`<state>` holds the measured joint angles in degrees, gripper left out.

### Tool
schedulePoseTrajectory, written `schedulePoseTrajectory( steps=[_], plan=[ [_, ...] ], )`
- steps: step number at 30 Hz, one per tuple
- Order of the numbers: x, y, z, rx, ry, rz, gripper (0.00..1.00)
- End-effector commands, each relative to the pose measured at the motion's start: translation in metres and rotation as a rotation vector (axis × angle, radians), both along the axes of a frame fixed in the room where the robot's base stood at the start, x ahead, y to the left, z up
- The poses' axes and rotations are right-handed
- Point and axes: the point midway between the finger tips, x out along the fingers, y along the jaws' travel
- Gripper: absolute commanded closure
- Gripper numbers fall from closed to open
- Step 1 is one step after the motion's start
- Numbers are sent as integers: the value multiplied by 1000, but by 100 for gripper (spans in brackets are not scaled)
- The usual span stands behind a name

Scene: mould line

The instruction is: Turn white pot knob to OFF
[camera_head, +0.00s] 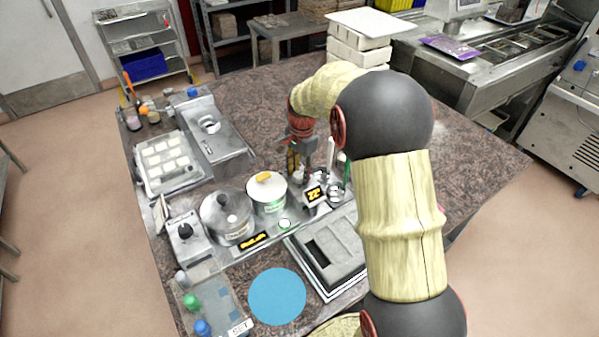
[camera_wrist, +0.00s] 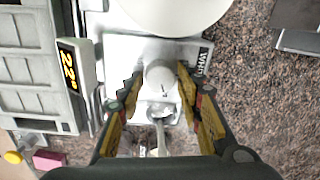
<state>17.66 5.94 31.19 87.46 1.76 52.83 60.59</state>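The white pot (camera_head: 268,208) stands on the counter in the head view, its lid topped by an orange handle. Its rounded white side fills the top of the wrist view (camera_wrist: 178,12). A pale round knob (camera_wrist: 160,74) sits on a light base beside the pot, next to a label (camera_wrist: 203,58) that begins "WH". My gripper (camera_wrist: 156,84) is open over the knob, one finger on each side, with a visible gap on the left. Whether the right finger touches it I cannot tell. The knob's setting is not readable.
A display reading 22 (camera_head: 314,194) stands close to my gripper. A grey lidded pot (camera_head: 226,222) is left of the white pot. A spoon-like piece (camera_wrist: 160,130) lies between my fingers. A grey tray (camera_head: 340,245) and a blue disc (camera_head: 277,296) lie nearer.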

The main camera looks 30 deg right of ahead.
Motion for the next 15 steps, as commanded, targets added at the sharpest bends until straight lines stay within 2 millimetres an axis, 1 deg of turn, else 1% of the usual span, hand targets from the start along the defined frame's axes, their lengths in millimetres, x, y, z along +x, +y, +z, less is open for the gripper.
schedulePoseTrajectory(
  steps=[2, 15],
  plan=[
    [0, 0, 0, 0, 0, 0, 71],
    [0, 0, 0, 0, 0, 0, 96]
  ],
)
